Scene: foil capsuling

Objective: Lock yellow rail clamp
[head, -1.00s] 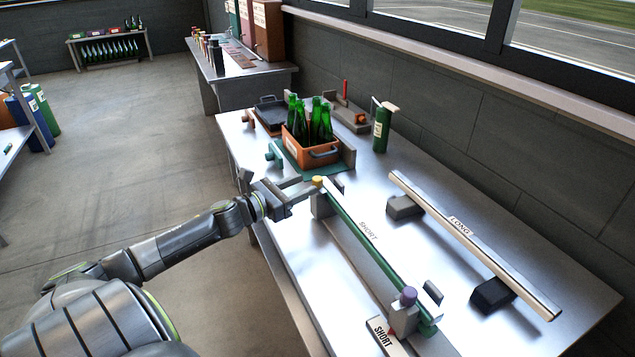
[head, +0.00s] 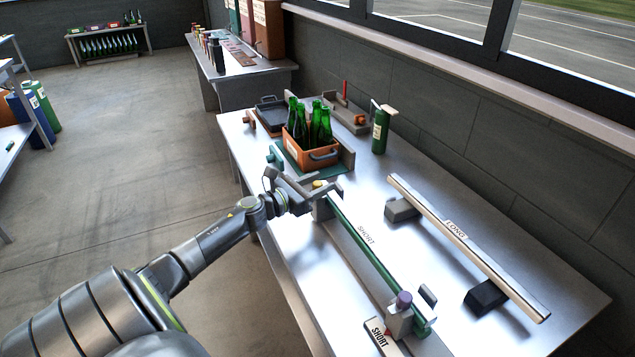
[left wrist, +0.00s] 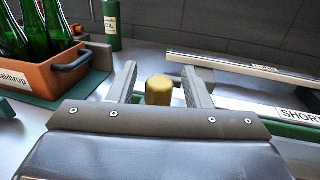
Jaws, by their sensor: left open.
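The yellow clamp knob (head: 318,184) stands at the far end of the green rail marked SHORT (head: 365,245). My left gripper (head: 322,190) is at this knob, with its fingers open. In the left wrist view the yellow knob (left wrist: 159,90) stands between the two spread fingers (left wrist: 160,76), with a gap showing on its left; contact on the right is unclear. A purple clamp knob (head: 404,299) is at the rail's near end. My right gripper is not in view.
An orange crate (head: 312,154) of green bottles stands beyond the yellow knob. A silver rail marked LONG (head: 470,245) lies on dark blocks to the right. A green canister (head: 380,132) stands at the back. Bare tabletop (head: 350,182) lies between crate and LONG rail.

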